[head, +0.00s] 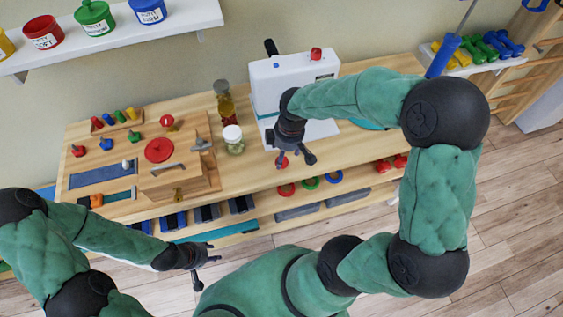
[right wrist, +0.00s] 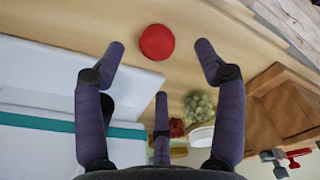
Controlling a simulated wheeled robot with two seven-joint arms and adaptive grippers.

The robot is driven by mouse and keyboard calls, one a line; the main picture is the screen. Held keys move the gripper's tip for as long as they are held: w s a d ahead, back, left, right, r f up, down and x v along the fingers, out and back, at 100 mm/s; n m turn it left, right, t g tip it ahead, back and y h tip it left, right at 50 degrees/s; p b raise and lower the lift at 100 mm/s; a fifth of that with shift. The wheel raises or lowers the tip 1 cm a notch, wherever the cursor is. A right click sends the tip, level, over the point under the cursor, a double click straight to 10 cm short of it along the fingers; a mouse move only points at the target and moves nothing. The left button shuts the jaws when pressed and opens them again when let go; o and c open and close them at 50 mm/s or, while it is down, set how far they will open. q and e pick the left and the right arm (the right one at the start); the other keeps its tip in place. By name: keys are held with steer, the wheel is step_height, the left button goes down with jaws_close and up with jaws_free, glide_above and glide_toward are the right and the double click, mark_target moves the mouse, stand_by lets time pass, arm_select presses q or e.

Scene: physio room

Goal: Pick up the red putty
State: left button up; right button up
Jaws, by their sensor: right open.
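A round red disc, which looks like the red putty (right wrist: 157,42), lies on the wooden bench in the right wrist view. In the head view only a bit of red (head: 281,162) shows among the right gripper's fingers. My right gripper (head: 289,155) is open and empty above the bench, in front of the white machine. In the right wrist view its fingers (right wrist: 160,75) are spread, with the disc just beyond their tips, between the two outer ones. My left gripper (head: 206,266) is open and empty, low in front of the bench. A red labelled tub (head: 43,33) stands on the wall shelf.
The white machine (head: 265,85) stands close behind the right gripper. A glass jar with a white lid (head: 233,139) and a bottle (head: 224,102) stand to its left. A wooden box with a red disc (head: 159,150) is further left. Coloured rings (head: 309,183) lie on the lower shelf.

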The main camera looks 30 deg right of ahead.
steer(key=f, duration=0.1)
steer(key=f+b, duration=0.1)
steer(key=f, duration=0.1)
steer(key=f+b, duration=0.1)
steer(key=f, duration=0.1)
steer(key=shift+w+a, duration=0.1)
steer(key=shift+w, duration=0.2)
steer(key=shift+r, duration=0.1)
steer(key=c, duration=1.2)
